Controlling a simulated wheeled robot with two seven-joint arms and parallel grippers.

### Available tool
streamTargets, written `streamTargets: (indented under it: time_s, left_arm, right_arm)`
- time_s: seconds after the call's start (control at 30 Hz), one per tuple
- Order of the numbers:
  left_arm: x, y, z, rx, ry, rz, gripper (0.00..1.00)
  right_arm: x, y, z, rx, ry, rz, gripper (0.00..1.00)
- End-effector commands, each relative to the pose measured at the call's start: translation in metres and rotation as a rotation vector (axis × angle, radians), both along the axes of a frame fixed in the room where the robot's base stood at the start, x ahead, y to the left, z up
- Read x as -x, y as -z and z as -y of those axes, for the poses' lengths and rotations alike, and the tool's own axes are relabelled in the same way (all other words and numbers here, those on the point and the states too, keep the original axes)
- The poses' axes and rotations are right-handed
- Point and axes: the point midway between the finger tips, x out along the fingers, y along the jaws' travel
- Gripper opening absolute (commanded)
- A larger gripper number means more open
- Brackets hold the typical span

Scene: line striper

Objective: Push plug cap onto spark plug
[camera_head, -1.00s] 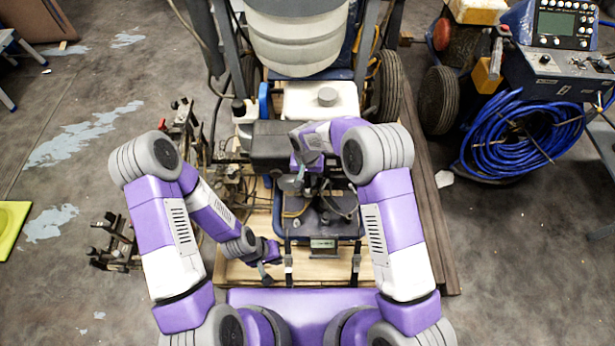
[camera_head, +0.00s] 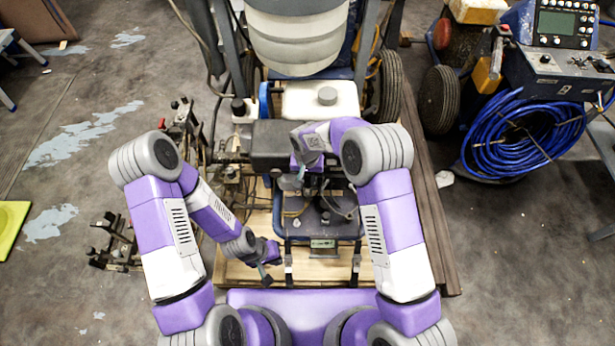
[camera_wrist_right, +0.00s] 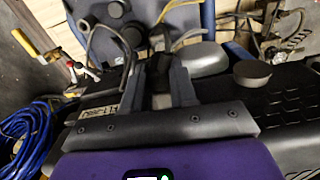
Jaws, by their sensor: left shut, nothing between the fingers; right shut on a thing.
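My right gripper (camera_wrist_right: 160,80) reaches down over the engine of the line striper (camera_head: 320,218). In the right wrist view its fingers are shut on a small dark piece, which looks like the plug cap (camera_wrist_right: 159,64). In the head view this gripper (camera_head: 301,176) is partly hidden by its own wrist, and the cap cannot be made out. The spark plug cannot be picked out in either view, so I cannot tell whether the cap touches it. My left gripper (camera_head: 267,276) is shut and empty, low at the left front of the engine.
A dark cable (camera_wrist_right: 92,42) curves beside the right gripper. The striper's white tank (camera_head: 325,100) is behind the engine. A blue hose coil (camera_head: 525,135) lies at right. Open floor (camera_head: 80,240) is at left.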

Motion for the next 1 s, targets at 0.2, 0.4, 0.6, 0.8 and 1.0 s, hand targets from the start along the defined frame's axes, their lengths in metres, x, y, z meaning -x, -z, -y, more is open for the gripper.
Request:
streamTargets:
  time_s: [0.2,0.4,0.6,0.8,1.0]
  left_arm:
    - [0.0000,-0.0028,0.0000,0.000,0.000,0.000,0.00]
    - [0.0000,-0.0026,0.0000,0.000,0.000,0.000,0.00]
    - [0.0000,-0.0026,0.0000,0.000,0.000,0.000,0.00]
    - [0.0000,-0.0027,0.0000,0.000,0.000,0.000,0.00]
    - [0.0000,-0.0027,0.0000,0.000,0.000,0.000,0.00]
  right_arm:
    - [0.0031,-0.0024,0.0007,0.004,-0.002,-0.009,0.00]
    - [0.0019,-0.0034,0.0005,0.003,-0.001,-0.005,0.00]
    - [0.0012,-0.0040,0.0003,0.002,-0.001,-0.004,0.57]
    - [0.0009,-0.0043,0.0003,0.002,0.000,-0.003,0.57]
    - [0.0009,-0.0044,0.0003,0.002,0.000,-0.003,0.74]
